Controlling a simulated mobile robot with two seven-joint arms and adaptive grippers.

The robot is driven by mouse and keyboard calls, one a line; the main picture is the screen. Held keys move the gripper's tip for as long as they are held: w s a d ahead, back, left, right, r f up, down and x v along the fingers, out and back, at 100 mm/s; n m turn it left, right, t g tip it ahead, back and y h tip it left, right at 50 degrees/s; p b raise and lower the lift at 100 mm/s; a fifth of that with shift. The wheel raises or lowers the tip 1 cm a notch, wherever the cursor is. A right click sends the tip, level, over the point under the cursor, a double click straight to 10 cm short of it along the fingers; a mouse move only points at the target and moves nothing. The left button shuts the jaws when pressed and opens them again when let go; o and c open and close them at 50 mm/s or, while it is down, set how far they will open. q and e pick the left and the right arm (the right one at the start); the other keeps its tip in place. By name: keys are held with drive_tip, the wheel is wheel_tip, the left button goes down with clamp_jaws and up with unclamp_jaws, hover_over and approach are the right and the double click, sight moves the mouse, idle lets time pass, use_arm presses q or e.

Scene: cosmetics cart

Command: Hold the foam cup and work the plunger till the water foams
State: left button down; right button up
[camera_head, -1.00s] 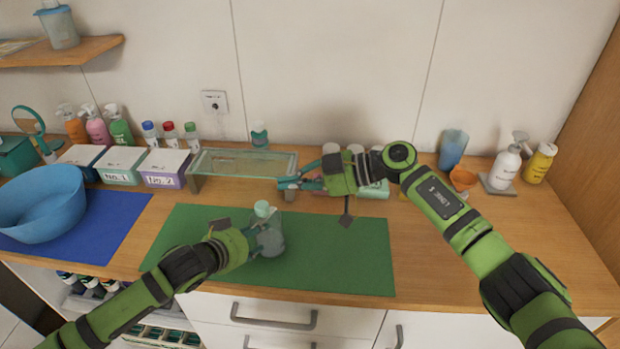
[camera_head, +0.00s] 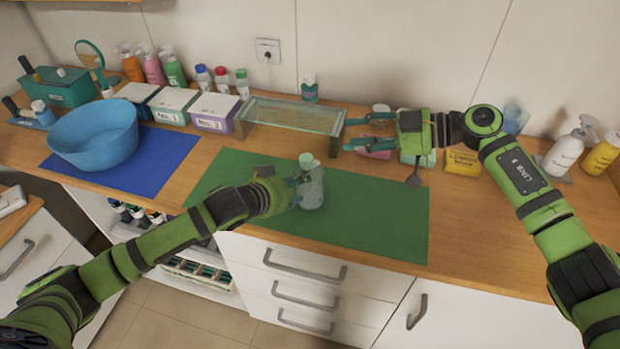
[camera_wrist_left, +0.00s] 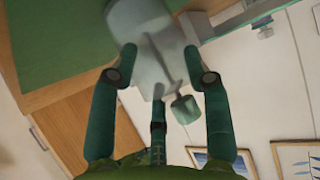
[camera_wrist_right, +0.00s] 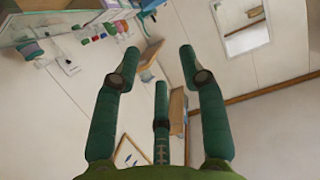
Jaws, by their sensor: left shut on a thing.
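The foam cup (camera_head: 312,190) is a clear, greyish vessel with a pale green plunger knob (camera_head: 307,161) on top. It stands upright at the green mat (camera_head: 370,215). My left gripper (camera_head: 297,190) is shut on the cup from the left side. In the left wrist view the cup (camera_wrist_left: 150,40) sits between the fingers, with the green knob (camera_wrist_left: 185,109) beyond them. My right gripper (camera_head: 350,133) is open and empty, in the air right of the glass shelf. The right wrist view shows nothing between its fingers (camera_wrist_right: 158,65).
A glass shelf (camera_head: 290,115) stands behind the mat. A blue bowl (camera_head: 95,140) sits on a blue mat (camera_head: 150,165) at left, near lidded boxes (camera_head: 213,110). Soaps (camera_head: 462,161) and pump bottles (camera_head: 566,150) stand at right. The mat right of the cup is clear.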

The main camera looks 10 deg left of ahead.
drive_tip(key=n, duration=0.1)
drive_tip(key=n+t+h, duration=0.1)
drive_tip(key=n+h, duration=0.9)
drive_tip(key=n, duration=2.2)
approach(307, 158)
drive_tip(key=x, duration=0.9)
drive_tip(key=shift+f, duration=0.2)
clamp_jaws()
